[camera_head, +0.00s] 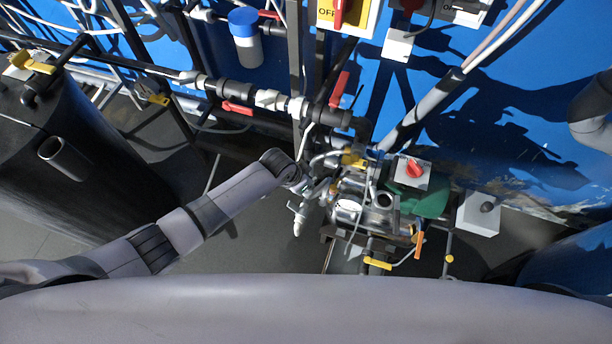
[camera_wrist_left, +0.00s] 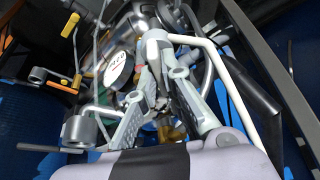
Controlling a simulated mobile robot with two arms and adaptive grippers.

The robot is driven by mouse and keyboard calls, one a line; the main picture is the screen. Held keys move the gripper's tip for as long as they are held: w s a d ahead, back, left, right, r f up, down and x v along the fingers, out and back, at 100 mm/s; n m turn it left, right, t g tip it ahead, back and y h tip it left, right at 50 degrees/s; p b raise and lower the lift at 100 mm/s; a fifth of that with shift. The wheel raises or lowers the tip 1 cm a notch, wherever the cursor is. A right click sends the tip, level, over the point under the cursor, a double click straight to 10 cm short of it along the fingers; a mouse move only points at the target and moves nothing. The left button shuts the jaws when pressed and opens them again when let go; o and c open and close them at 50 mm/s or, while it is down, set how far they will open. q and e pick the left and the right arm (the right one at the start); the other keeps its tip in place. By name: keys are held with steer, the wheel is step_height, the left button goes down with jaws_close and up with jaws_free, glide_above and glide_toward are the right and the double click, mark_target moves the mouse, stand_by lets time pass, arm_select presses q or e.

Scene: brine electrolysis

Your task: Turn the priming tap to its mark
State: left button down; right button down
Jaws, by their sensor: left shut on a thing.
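My left arm reaches in from the left of the head view to the pump set, and my left gripper (camera_head: 318,188) is at the pump's left side among pipes and fittings. In the left wrist view the gripper (camera_wrist_left: 156,88) has its fingers closed in on a small fitting, which I take to be the priming tap; the fingers hide most of it. A brass-coloured part (camera_wrist_left: 172,132) shows low between the fingers. The tap's mark cannot be made out. My right gripper is not in view.
A round white gauge (camera_wrist_left: 117,70) sits close beside the fingers. A red knob on a grey box (camera_head: 414,170), orange (camera_head: 418,245) and yellow (camera_head: 377,263) handles surround the pump. Pipework with red levers (camera_head: 237,108) runs above. A dark tank (camera_head: 90,150) stands at left.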

arm_select(q)
steer(key=n+p, duration=0.1)
steer(key=n, duration=0.1)
steer(key=shift+s+d+r+n+t+y+p, duration=0.1)
steer(key=shift+d+r+n+t+y+p, duration=0.05)
steer(key=shift+n+t+y+p, duration=0.45)
steer(key=shift+n+y+p, duration=0.45)
steer(key=shift+n, duration=0.85)
steer(key=c, duration=1.7)
jaws_free()
steer(key=v, duration=1.1)
steer(key=shift+s+r, duration=0.2)
steer(key=shift+r, duration=0.1)
